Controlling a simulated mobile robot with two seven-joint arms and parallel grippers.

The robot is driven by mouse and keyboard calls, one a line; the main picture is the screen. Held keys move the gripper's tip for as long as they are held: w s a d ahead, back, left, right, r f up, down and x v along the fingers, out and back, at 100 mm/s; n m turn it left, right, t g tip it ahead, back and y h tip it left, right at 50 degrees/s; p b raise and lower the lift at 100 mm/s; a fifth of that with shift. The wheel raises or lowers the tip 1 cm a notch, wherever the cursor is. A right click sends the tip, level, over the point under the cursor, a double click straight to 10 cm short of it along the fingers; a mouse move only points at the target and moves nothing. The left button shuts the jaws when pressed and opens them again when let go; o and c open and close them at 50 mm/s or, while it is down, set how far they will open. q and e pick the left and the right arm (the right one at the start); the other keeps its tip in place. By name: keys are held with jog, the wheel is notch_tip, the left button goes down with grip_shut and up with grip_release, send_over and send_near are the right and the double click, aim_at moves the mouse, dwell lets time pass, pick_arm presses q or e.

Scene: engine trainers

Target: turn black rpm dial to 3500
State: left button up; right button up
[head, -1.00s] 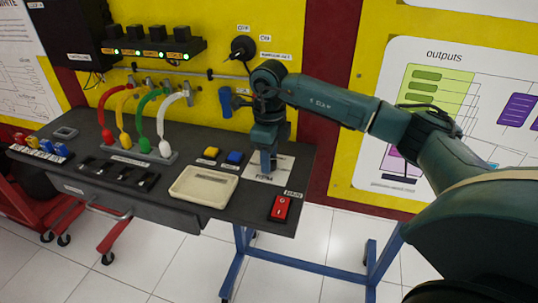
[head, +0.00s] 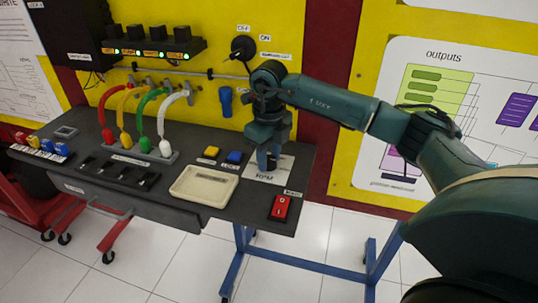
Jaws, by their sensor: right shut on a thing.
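The black rpm dial (head: 271,163) sits on a white plate (head: 284,171) marked RPM at the right part of the dark bench top. It is mostly hidden by my right gripper (head: 268,161), so its pointer and the set value cannot be read. My right gripper points down over the plate with its fingers shut on the dial. My right arm comes in from the right edge. My left gripper is not in view.
A red switch (head: 280,208) is in front of the plate, and a cream tray (head: 204,186) is to its left. Yellow (head: 211,152) and blue (head: 234,157) buttons sit beside the plate. Colored hoses (head: 142,118) stand farther left. A blue handle (head: 226,101) hangs on the wall.

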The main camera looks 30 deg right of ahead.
aim_at(269, 159)
jog(key=o, duration=1)
notch_tip(269, 159, up, 13)
jog(key=shift+r, duration=0.15)
dwell(0.4)
